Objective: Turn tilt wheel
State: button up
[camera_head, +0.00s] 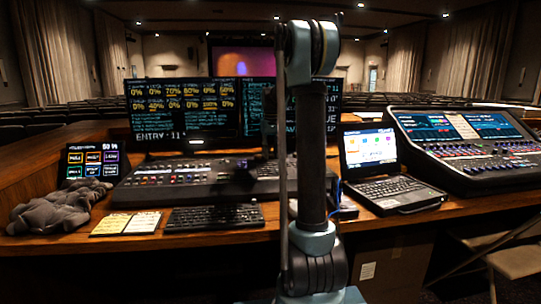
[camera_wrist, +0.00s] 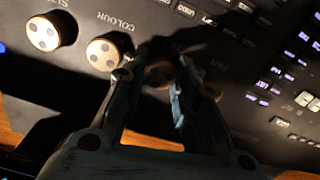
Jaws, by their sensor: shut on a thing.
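In the head view the lighting console (camera_head: 190,180) lies on the desk. My own arm stands in front of its right part, and the gripped wheel cannot be made out there.
Lit buttons (camera_wrist: 283,75) lie right of the gripper. On the desk (camera_head: 220,238) are a keyboard (camera_head: 214,217), paper notes (camera_head: 125,223), a dark cloth (camera_head: 60,207), a laptop (camera_head: 385,190) and a sound mixer (camera_head: 470,150). Monitors (camera_head: 185,108) stand behind the console.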

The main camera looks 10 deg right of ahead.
aim_at(271, 155)
jog(key=o, duration=0.8)
jog(key=shift+r, duration=0.1)
notch_tip(271, 155, up, 12)
jog(key=shift+f, duration=0.15)
dwell(0.5)
